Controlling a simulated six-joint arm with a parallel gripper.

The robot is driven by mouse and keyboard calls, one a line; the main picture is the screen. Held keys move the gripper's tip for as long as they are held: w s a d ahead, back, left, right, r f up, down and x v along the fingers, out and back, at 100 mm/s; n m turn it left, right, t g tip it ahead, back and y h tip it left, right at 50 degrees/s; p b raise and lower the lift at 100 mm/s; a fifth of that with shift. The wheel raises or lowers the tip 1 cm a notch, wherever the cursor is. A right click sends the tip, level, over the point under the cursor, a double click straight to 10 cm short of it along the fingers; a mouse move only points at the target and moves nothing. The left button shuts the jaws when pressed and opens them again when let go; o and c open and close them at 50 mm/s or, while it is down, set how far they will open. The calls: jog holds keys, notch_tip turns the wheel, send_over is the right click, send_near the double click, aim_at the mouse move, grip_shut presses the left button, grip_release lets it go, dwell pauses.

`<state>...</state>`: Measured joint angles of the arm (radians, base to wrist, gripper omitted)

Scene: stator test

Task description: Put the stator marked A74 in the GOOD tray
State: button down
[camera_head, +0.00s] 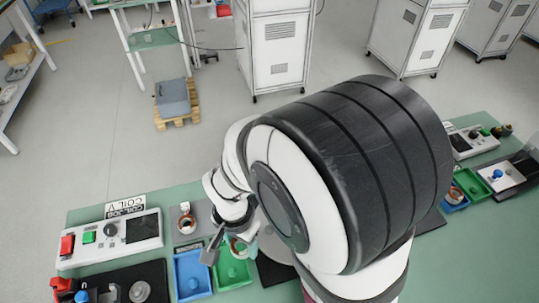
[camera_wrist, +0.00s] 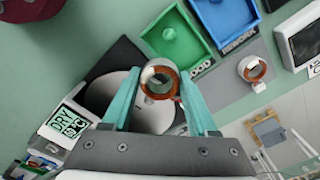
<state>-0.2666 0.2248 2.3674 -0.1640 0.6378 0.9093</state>
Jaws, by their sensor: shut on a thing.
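My gripper (camera_wrist: 160,84) is shut on a stator (camera_wrist: 159,78), a copper-coloured ring with a pale part at its side, held between the two teal fingertips. In the head view this stator (camera_head: 239,247) is partly hidden by my gripper. No A74 mark can be read on it. The green GOOD tray (camera_wrist: 170,36) lies just beyond the fingertips in the wrist view and looks empty. In the head view the green tray (camera_head: 235,283) is close to my gripper, partly covered by it.
The blue REWORK tray (camera_wrist: 240,42) is beside the green tray. Another stator (camera_wrist: 252,68) sits on a grey plate. A grey disc (camera_wrist: 128,90) lies below my gripper, near a sign reading "DRY" (camera_wrist: 68,122). A button box (camera_head: 110,238) stands at left.

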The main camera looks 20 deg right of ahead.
aim_at(232, 272)
jog(key=a, duration=0.1)
jog(key=s+a, duration=0.1)
jog(key=a+f, duration=0.1)
jog(key=shift+s+a, duration=0.15)
jog(key=shift+s, duration=0.05)
jog(key=shift+a+f, duration=0.1)
jog(key=shift+f, duration=2.25)
jog(key=shift+f, duration=0.15)
jog(key=shift+f, duration=0.9)
jog(key=shift+f, duration=0.35)
jog(key=shift+c, duration=0.5)
grip_release()
jog(key=shift+s, duration=0.1)
